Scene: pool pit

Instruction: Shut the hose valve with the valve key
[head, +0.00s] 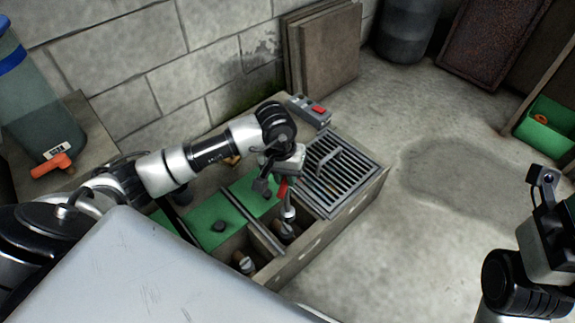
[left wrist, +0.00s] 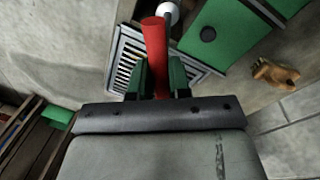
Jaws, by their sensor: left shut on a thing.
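My left gripper (head: 281,180) is shut on the red handle of the valve key (head: 282,190). The key hangs down over the open pit, its pale metal shaft ending near a dark fitting (head: 286,229) in one compartment. I cannot tell whether the key touches that fitting or which fitting is the hose valve. In the left wrist view the red handle of the key (left wrist: 155,50) stands between the two fingers of the left gripper (left wrist: 156,80). My right gripper (head: 545,185) is at the right edge, away from the pit; its jaw opening is unclear.
The pit (head: 303,258) has green covers (head: 208,222) on the left and a metal grate (head: 338,178) on the right. A grey box with a red button (head: 310,110) sits behind. A tank (head: 32,105) stands at left. A green bin (head: 545,132) is at right. The right floor is clear.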

